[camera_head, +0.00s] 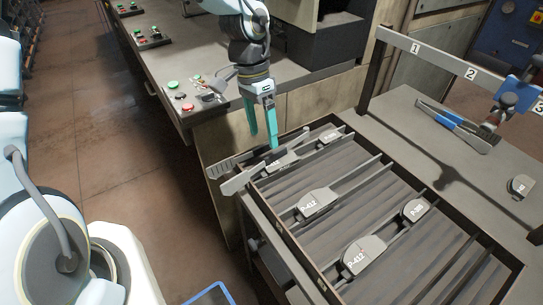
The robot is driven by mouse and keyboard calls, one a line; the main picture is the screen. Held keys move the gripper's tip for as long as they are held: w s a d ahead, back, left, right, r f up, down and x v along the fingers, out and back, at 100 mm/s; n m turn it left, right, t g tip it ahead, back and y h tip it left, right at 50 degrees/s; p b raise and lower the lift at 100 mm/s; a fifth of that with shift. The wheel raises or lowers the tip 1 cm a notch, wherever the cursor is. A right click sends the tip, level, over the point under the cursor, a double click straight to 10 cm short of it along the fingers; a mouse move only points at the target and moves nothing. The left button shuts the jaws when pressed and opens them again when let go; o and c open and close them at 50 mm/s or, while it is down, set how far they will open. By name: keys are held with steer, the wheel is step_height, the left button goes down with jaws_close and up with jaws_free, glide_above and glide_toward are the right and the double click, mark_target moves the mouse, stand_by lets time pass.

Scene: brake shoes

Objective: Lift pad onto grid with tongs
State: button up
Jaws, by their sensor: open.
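The grid (462,238) is a dark framed tray of parallel bars on the bench. Several grey pads lie on it, including a P-412 pad (318,203) in the middle and a larger P-412 pad (362,257) at the front. A separate grey pad (521,187) lies on the bench right of the grid. Tongs with blue handles (459,123) appear to lie on the bench behind the grid. My gripper (263,140), with teal fingers, is open and empty above the grid's back-left corner, close to a pad (279,162); I cannot tell whether it touches.
A control counter (190,92) with buttons is at the back left. Open brown floor (110,130) lies left.

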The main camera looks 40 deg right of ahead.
mark_target(264, 149)
steer(key=p+x, duration=0.1)
steer(key=x, duration=0.4)
steer(key=shift+f, duration=0.1)
steer(key=shift+a, duration=0.15)
jaws_close()
stand_by(0.4)
